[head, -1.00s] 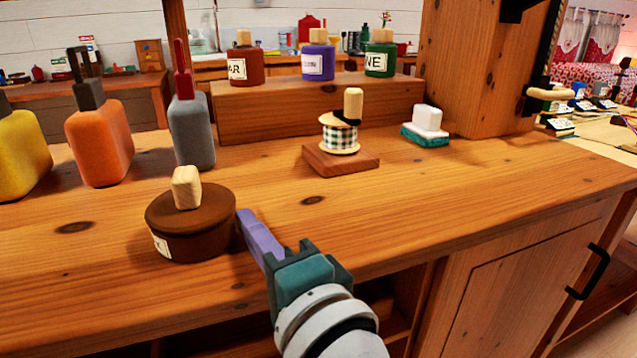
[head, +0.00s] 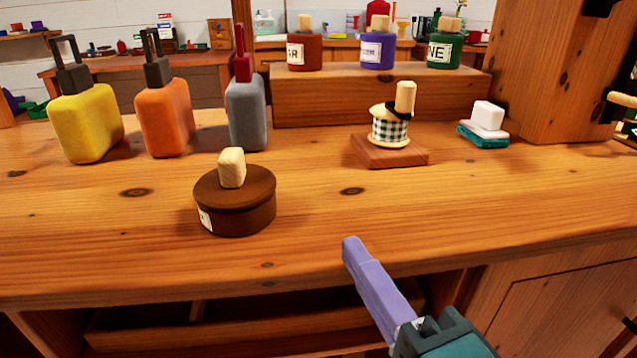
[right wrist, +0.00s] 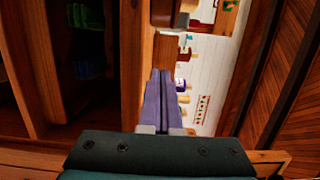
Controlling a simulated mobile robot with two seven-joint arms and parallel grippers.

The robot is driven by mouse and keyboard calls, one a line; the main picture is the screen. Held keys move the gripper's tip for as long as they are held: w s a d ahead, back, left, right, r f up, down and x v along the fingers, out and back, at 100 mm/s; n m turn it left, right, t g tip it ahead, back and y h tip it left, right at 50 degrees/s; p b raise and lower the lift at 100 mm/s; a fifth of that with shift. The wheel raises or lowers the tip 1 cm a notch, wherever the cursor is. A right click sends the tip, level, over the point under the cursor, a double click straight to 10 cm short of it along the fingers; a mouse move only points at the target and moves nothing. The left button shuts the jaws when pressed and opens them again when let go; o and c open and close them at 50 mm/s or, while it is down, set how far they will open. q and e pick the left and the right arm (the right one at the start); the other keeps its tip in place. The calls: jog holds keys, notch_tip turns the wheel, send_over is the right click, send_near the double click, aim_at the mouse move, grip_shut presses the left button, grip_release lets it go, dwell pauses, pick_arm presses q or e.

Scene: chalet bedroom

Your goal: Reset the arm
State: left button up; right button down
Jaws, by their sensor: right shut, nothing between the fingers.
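My right gripper (head: 352,246) reaches in from the lower right of the head view, with its purple fingers together and nothing between them. Its tips are near the front edge of the wooden counter (head: 310,215), apart from the objects on it. In the right wrist view the purple fingers (right wrist: 160,75) lie side by side, shut. My left gripper is not in view.
A round brown box (head: 236,205) stands left of the gripper. Yellow (head: 86,125), orange (head: 165,118) and grey (head: 247,112) bottles stand behind it. A ribbon spool (head: 391,130) sits on a wooden block. The counter's front right is clear.

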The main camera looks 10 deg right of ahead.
jog(key=s+a+r+n+g+y+p, duration=0.1)
jog(key=s+r+n+g+p, duration=0.25)
jog(key=r+n+p, duration=0.35)
jog(key=s+r+n+g+y+p, duration=0.2)
jog(key=s+r+n+g+p, duration=0.25)
jog(key=p, duration=0.55)
jog(key=s+d+r+n+g+h+p, duration=0.65)
jog(key=s+d+r+p, duration=0.35)
jog(key=d+r+p, duration=0.3)
notch_tip(320, 180, up, 36)
jog(key=p, duration=3.5)
jog(key=shift+f+m+p, duration=0.25)
jog(key=shift+m+p, duration=0.05)
jog(key=shift+p, duration=0.05)
